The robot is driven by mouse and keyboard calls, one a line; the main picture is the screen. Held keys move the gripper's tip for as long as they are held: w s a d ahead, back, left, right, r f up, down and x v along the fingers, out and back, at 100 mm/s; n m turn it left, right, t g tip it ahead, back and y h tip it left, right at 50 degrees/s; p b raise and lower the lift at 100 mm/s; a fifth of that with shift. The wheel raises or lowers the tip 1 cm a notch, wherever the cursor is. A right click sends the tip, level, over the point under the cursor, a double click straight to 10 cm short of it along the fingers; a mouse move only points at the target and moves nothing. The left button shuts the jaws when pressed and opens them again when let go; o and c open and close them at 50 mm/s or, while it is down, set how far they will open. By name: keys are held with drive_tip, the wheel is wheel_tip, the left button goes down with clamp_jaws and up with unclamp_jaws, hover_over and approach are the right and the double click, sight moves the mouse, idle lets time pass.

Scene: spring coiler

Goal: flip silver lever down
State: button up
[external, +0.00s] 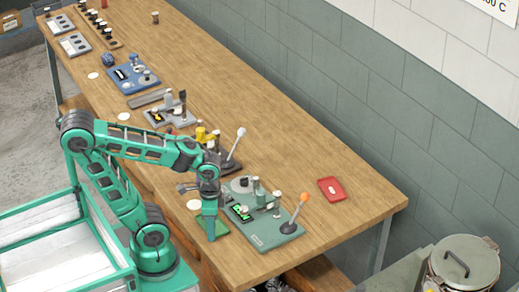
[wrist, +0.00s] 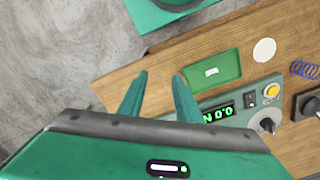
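A lever with a pale silver-white knob (external: 241,132) tilts up and to the right from a dark base, behind my arm in the external view. Part of that base is hidden by the arm. A second lever with an orange knob (external: 304,197) leans up from the green machine (external: 262,240) near the table's front. My gripper (external: 209,234) points down at the left side of this machine, over a green tray. In the wrist view, its two green fingers (wrist: 160,75) are apart with nothing between them. No lever shows clearly in the wrist view.
The green tray (wrist: 228,71) lies beside a panel with a lit display (wrist: 218,115), a yellow button (wrist: 272,90) and a blue spring (wrist: 305,69). A red tray (external: 331,183) lies right of the green machine. More devices, including a blue one (external: 135,77), line the wooden table.

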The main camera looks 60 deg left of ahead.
drive_tip(key=r, duration=0.1)
drive_tip(key=s+r, duration=0.1)
drive_tip(key=r, duration=0.1)
drive_tip(key=shift+s, duration=0.1)
clamp_jaws()
wheel_tip(320, 180, up, 16)
drive_tip(key=w+a+r+n, duration=0.1)
drive_tip(key=w+a+r, duration=0.1)
drive_tip(key=w, duration=0.5)
drive_tip(key=w+a+r+n, duration=0.1)
drive_tip(key=w+r+n, duration=0.1)
drive_tip(key=w, duration=0.5)
drive_tip(key=w+a+n, duration=0.3)
drive_tip(key=w+a, duration=1.3)
drive_tip(key=w, duration=0.3)
drive_tip(key=w+a+f+n, duration=0.15)
drive_tip(key=w+a, duration=0.25)
drive_tip(key=a, duration=0.4)
drive_tip(key=w+a+f+n, duration=0.1)
drive_tip(key=w+a+f, duration=0.25)
drive_tip(key=a, duration=0.45)
drive_tip(key=shift+y, duration=0.4)
drive_tip(key=shift+d+f, duration=0.2)
drive_tip(key=shift+f, duration=0.8)
drive_tip(key=shift+d+f, duration=0.2)
drive_tip(key=shift+f, duration=0.8)
